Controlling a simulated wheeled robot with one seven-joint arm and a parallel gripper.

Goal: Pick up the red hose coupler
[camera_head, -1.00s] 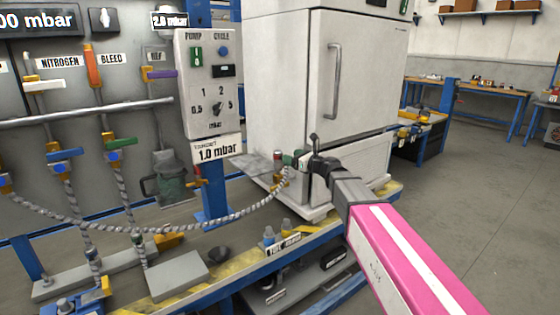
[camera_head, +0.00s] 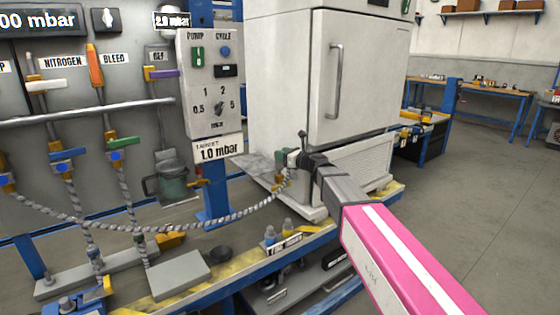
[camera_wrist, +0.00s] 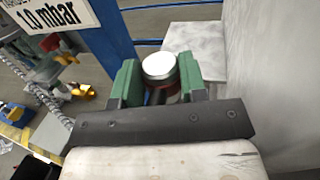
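The red hose coupler (camera_wrist: 161,72) shows in the wrist view as a short upright cylinder with a pale round top and a dark red side. My gripper (camera_wrist: 160,80) has its green fingers on both sides of it, with no clear gap, so it looks shut on the coupler. In the head view my gripper (camera_head: 285,158) is beside the white chamber's lower left corner, above the bench. There the coupler is small and mostly hidden by the fingers.
The white chamber (camera_head: 290,80) stands close to the right of my gripper. A braided hose (camera_head: 215,225) sags to the left just below it. A blue post (camera_head: 213,200) with the target sign (camera_head: 217,149) stands left. A pale plate (camera_wrist: 197,45) lies behind the coupler.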

